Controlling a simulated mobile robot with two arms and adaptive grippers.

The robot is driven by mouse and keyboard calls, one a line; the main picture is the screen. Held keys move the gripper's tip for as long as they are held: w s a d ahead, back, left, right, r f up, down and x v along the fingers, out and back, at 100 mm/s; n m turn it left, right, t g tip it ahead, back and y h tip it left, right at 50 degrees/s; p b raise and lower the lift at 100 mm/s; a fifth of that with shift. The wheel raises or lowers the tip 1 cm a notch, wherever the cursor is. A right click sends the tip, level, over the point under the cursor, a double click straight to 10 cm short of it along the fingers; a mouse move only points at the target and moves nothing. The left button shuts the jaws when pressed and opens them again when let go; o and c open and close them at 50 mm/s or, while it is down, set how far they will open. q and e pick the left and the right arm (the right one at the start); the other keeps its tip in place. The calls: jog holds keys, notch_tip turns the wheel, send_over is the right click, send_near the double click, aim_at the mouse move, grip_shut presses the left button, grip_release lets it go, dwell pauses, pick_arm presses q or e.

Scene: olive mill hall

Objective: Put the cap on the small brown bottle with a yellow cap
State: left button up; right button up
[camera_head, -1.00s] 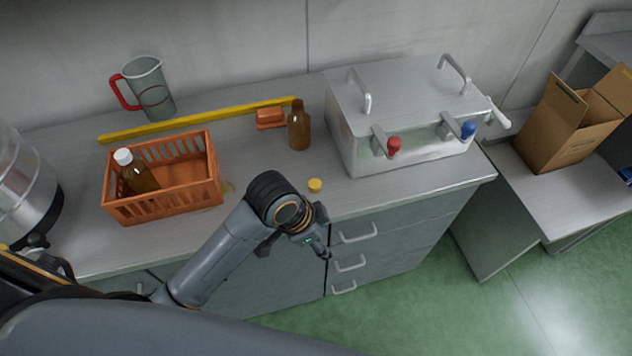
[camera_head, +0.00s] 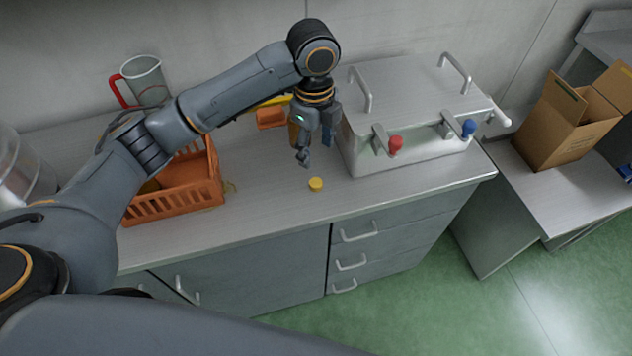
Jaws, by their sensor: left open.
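The yellow cap (camera_head: 316,184) lies on the steel counter near its front edge. My left gripper (camera_head: 314,155) is open and points down above the counter, just behind the cap and apart from it. The small brown bottle (camera_head: 294,134) stands upright behind the gripper. Only a sliver of it shows at the gripper's left side, and its neck is hidden. My right gripper is not in view.
An orange crate (camera_head: 181,206) is partly behind my left arm. A steel box with red and blue taps (camera_head: 418,97) stands close right of the gripper. A measuring jug (camera_head: 147,78) stands at the back left. The counter front is clear.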

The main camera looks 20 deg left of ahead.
pick_arm(q)
jog(key=shift+w+a+r, duration=0.25)
jog(key=shift+a+r, duration=0.1)
jog(key=shift+r, duration=0.2)
jog(key=p, duration=0.1)
send_over(314, 184)
notch_tip(314, 184, down, 9)
jog(key=shift+r, duration=0.15)
